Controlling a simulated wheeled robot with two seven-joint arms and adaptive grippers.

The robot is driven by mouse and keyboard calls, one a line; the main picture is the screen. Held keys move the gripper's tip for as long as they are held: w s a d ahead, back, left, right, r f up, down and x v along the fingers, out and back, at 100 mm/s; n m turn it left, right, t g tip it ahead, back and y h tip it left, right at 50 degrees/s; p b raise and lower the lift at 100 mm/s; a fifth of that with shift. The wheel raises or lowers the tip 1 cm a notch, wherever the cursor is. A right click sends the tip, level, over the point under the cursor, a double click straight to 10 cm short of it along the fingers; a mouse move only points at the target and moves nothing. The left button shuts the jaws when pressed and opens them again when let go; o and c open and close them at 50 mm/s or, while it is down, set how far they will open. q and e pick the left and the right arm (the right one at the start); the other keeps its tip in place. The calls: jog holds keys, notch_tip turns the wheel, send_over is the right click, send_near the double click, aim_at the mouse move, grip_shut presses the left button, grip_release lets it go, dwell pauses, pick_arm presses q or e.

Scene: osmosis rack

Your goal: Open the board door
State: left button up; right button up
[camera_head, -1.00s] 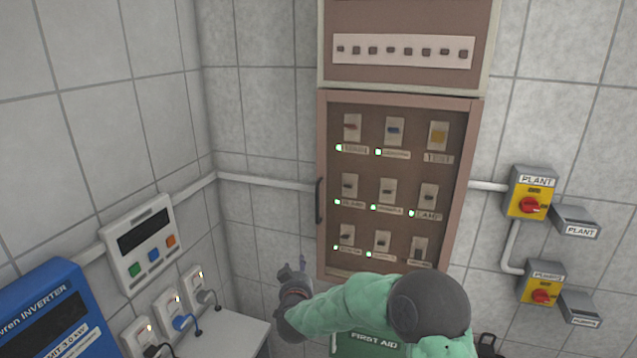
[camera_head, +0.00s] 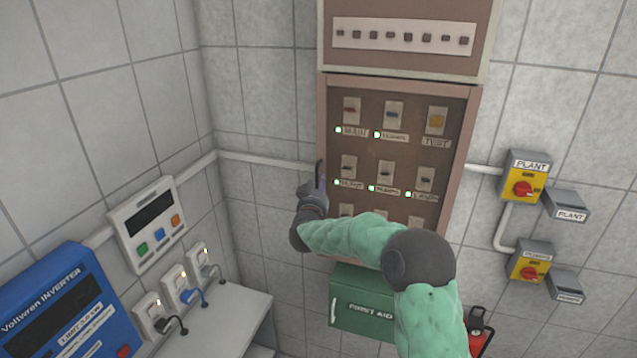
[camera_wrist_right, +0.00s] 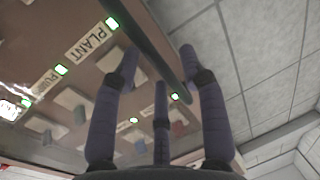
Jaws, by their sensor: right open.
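The board door (camera_head: 468,130) is a brown-framed panel on the back wall, with rows of labelled switches and green lights behind it. It looks closed. Its dark upright handle (camera_head: 319,171) is on the left edge, its lower part hidden by my right gripper (camera_head: 313,188). In the right wrist view the handle (camera_wrist_right: 150,45) is a dark bar running between the spread fingers of my right gripper (camera_wrist_right: 158,66). The fingers are open, and I cannot tell whether they touch the bar. My left gripper is out of view.
A green first aid box (camera_head: 362,305) hangs below the board, under my right arm. Yellow switch boxes (camera_head: 527,175) are on the wall to the right. A blue inverter (camera_head: 60,310), a white control panel (camera_head: 148,222) and plugged sockets (camera_head: 175,288) line the left wall.

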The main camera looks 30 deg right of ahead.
jog(key=shift+w+d, duration=0.45)
jog(key=shift+w, duration=0.1)
jog(key=shift+c, duration=0.3)
grip_shut()
jog(key=shift+a, duration=0.1)
